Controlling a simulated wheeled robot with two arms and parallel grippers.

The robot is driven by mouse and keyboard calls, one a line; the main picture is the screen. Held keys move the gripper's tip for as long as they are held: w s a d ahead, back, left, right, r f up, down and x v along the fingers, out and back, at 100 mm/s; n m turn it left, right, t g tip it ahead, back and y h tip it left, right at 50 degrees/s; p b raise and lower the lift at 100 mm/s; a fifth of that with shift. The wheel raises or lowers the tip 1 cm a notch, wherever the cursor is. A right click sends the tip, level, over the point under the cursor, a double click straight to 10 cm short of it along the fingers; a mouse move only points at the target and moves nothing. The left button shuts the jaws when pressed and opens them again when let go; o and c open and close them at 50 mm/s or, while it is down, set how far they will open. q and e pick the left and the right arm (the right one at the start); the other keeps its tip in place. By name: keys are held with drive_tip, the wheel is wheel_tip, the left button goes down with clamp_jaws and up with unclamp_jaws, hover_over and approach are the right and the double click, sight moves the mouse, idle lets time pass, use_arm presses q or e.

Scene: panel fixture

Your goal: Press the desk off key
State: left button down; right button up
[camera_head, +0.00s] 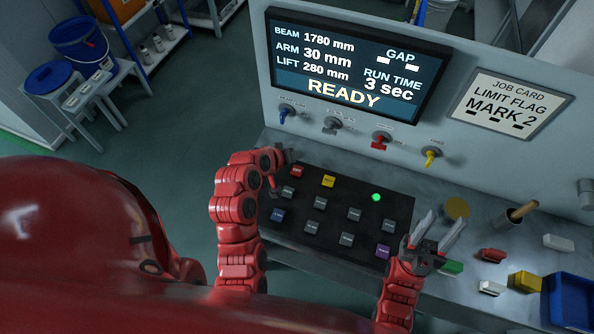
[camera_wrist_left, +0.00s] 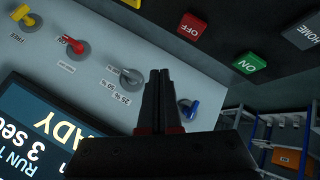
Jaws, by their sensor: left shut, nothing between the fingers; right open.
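The red OFF key (camera_head: 297,171) is on the black key panel (camera_head: 330,262) in the head view, near its far left corner. It also shows in the left wrist view (camera_wrist_left: 193,27), its label upside down. My left gripper (camera_head: 274,187) is shut and empty, pointing down over the panel's left edge, left of the red key. In the left wrist view its closed fingertips (camera_wrist_left: 160,72) appear apart from the key. My right gripper (camera_head: 440,226) is open and empty, by the panel's right edge.
A green key (camera_wrist_left: 249,64) is beside the red one. Other keys include yellow (camera_head: 328,181), blue (camera_head: 277,215) and purple (camera_head: 383,252). Behind the panel are switch knobs (camera_head: 380,140) and a screen (camera_head: 352,70) reading READY. Loose blocks and a blue bin (camera_head: 570,300) are at right.

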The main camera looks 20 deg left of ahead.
sight(295, 173)
use_arm(q)
drive_tip(key=shift+f+b, duration=1.55)
drive_tip(key=shift+f, duration=1.45)
drive_tip(key=shift+f+b, duration=0.4)
drive_tip(key=shift+b, duration=0.05)
drive_tip(key=shift+f+b, duration=0.35)
drive_tip(key=shift+f, duration=0.1)
drive_tip(key=shift+r, duration=0.1)
drive_tip(key=shift+r+p, duration=0.3)
drive_tip(key=shift+r, duration=0.5)
drive_tip(key=shift+r+p, duration=1.1)
drive_tip(key=shift+r, duration=1.45)
